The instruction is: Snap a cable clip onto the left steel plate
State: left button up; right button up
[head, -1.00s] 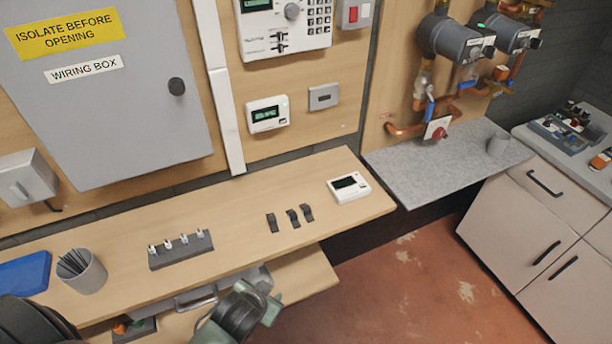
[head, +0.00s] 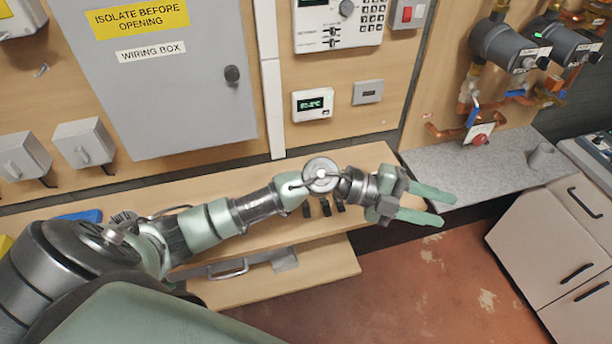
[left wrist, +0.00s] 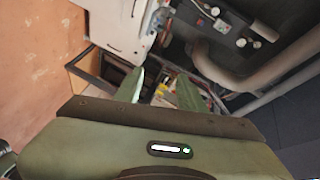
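Three small black clips (head: 325,208) lie in a row on the wooden bench, partly covered by my left forearm. My left arm reaches across the bench in the head view. Its gripper (head: 447,210) is open and empty, with its fingers pointing right past the bench's right end. In the left wrist view, the open fingers (left wrist: 160,75) show a clear gap with nothing held between them. I cannot make out a steel plate for certain in either view. My right gripper is not in view.
A grey wiring box (head: 160,95) hangs on the wall. A grey stone-like shelf (head: 460,170) and white cabinets (head: 545,235) stand right. Open floor (head: 430,290) lies in front.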

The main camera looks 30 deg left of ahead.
pick_arm(q)
jog(key=w+a+f+m+g+y, duration=0.1)
jog(key=a+f+g+y, duration=0.1)
jog(key=a+f+y, duration=0.45)
jog(key=a+f+g+y, duration=0.2)
jog(key=a+f+y, duration=0.15)
jog(key=a, duration=0.55)
jog(key=a+n+g+y, duration=0.2)
jog(key=a+y, duration=0.3)
jog(key=a, duration=1)
jog(key=f+b, duration=0.2)
jog(key=f, duration=0.1)
jog(key=f+b, duration=0.2)
jog(key=f, duration=0.1)
jog(key=f+b, duration=0.2)
jog(key=f, duration=0.1)
jog(key=shift+s+d+f, duration=0.2)
jog(key=shift+s+f, duration=0.1)
jog(key=shift+c, duration=0.3)
grip_shut()
jog(key=shift+r+p, duration=2.05)
jog(key=shift+r, duration=1)
